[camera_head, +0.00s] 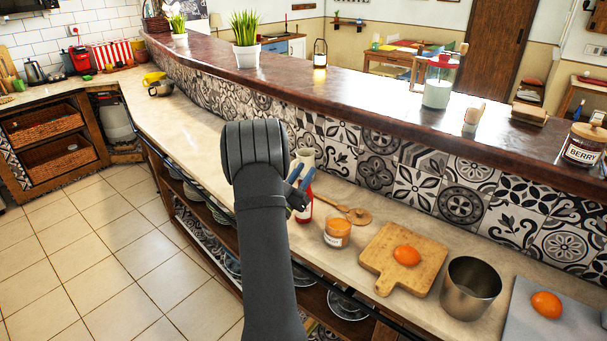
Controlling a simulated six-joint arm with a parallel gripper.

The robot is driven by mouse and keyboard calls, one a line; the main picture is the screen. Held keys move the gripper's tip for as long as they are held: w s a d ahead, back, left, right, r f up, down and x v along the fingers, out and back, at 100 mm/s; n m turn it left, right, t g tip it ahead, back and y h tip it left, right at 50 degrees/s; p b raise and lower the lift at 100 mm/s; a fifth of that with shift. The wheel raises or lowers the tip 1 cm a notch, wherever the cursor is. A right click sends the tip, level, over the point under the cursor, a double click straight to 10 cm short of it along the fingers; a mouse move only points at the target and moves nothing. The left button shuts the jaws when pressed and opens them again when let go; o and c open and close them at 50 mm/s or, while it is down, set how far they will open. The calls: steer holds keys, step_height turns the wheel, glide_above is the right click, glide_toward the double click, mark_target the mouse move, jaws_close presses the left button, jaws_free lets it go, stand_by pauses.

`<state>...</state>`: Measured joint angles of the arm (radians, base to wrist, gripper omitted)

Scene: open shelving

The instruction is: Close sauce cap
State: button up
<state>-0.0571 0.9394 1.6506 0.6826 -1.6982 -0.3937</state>
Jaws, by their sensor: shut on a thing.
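A red sauce bottle (306,209) with a pale label stands upright on the counter, partly hidden behind my arm. My gripper (301,179), with blue fingers, is at the top of this bottle and shut on its cap. The cap is hidden by the fingers, so I cannot tell how it sits on the bottle neck.
The tiled wall rises behind. The counter is clearer to the left.

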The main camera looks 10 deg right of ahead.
steer(key=shift+f, duration=0.2)
steer(key=o, duration=1)
steer(key=shift+r, duration=0.1)
steer(key=shift+s+a+f, duration=0.45)
steer(key=shift+s+a, duration=1.4)
steer(key=shift+s, duration=0.15)
steer(key=shift+s+a+f, duration=0.4)
steer(key=shift+s+a, duration=1.5)
steer(key=shift+s, duration=0.05)
steer(key=shift+s+a+f, duration=0.45)
steer(key=shift+s+a, duration=1.4)
steer(key=shift+s, duration=0.15)
steer(key=shift+o, duration=0.4)
